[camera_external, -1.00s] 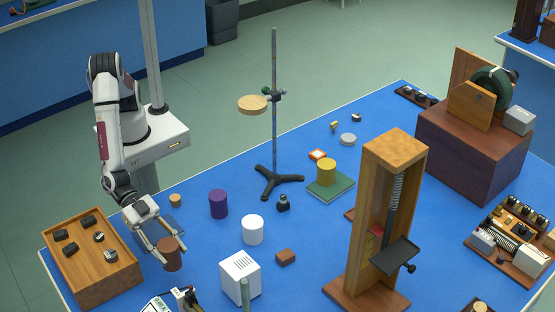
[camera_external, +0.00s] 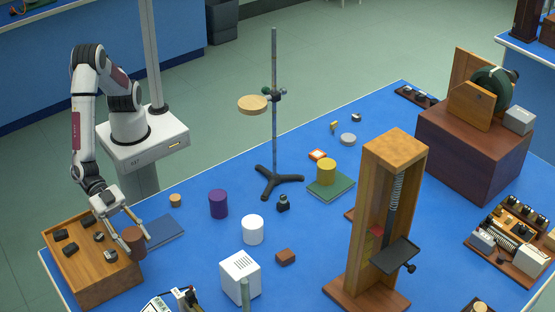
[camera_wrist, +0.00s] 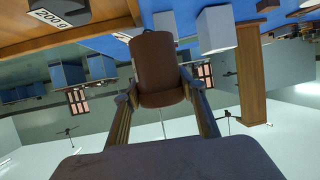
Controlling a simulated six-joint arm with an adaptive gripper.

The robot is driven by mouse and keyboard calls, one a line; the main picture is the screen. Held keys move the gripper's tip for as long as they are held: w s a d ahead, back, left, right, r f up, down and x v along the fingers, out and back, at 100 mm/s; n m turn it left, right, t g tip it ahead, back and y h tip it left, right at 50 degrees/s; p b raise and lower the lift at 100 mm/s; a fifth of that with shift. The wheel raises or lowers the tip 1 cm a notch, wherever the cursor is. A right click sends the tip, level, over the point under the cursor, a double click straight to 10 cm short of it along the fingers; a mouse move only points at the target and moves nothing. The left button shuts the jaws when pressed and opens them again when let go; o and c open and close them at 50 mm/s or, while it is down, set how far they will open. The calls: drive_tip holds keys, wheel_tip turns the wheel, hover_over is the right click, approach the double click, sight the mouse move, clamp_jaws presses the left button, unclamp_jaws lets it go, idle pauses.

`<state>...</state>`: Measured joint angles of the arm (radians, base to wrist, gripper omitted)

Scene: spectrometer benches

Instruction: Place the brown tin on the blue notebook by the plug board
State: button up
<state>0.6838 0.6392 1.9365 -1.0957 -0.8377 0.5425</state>
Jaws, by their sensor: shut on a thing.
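My gripper (camera_external: 133,232) is shut on the brown tin (camera_external: 134,242) and holds it above the right edge of the wooden board (camera_external: 92,280) with black blocks on top. In the wrist view the brown tin (camera_wrist: 158,68) sits between the two fingers of my gripper (camera_wrist: 160,90). A flat blue notebook (camera_external: 165,232) lies on the blue bench, right of this board and of the tin. Its left part is hidden behind my gripper. Nothing shows on its visible part.
A purple tin (camera_external: 218,204), a small tan cylinder (camera_external: 175,200) and a white tin (camera_external: 252,229) stand right of the notebook. A white box (camera_external: 240,277) is nearer the front. A yellow tin (camera_external: 327,171) stands on a green book (camera_external: 340,190). A tripod stand (camera_external: 275,180) rises mid-bench.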

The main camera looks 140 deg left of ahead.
drive_tip(key=s+a+n+y, duration=0.2)
drive_tip(key=s+a+y, duration=0.15)
drive_tip(key=s, duration=0.45)
drive_tip(key=n+g+y, duration=0.3)
drive_tip(key=n+y, duration=0.1)
hover_over(160, 230)
drive_tip(key=shift+h, duration=0.25)
drive_tip(key=shift+f, duration=2.9)
drive_tip(key=shift+f, duration=0.1)
drive_tip(key=shift+f, duration=2)
drive_tip(key=shift+f, duration=0.1)
